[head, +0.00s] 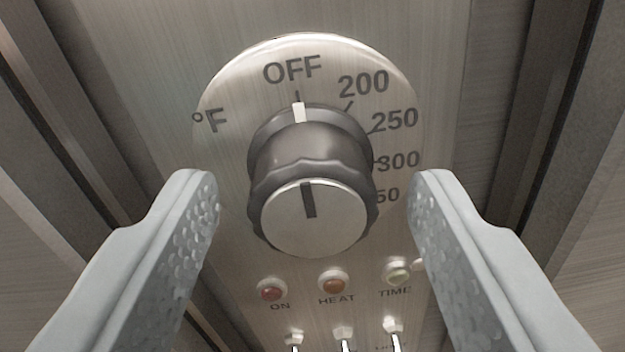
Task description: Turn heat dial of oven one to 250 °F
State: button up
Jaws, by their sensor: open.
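The heat dial (312,215) is a dark grey knob with a brushed silver face, on a round metal scale plate (235,165). The plate is marked OFF, 200, 250, 300, a partly hidden number ending in 50, and °F. The white pointer mark on the knob lines up with OFF at the top. The 250 mark is at the upper right of the knob. My gripper (314,192) is open, with one finger on each side of the knob. A gap shows between each finger and the knob, and neither finger appears to touch it.
Below the dial is a row of small lamps: a red ON lamp (271,289), an orange HEAT lamp (334,282) and a TIME lamp (397,272). Toggle switches (344,334) sit under them. Vertical metal edges run along both sides of the panel.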

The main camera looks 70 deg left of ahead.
jog(key=shift+c, duration=0.2)
jog(key=c, duration=0.9)
jog(key=shift+m, duration=0.3)
jog(key=m, duration=0.9)
jog(key=shift+r+m, duration=0.1)
jog(key=shift+m, duration=1.9)
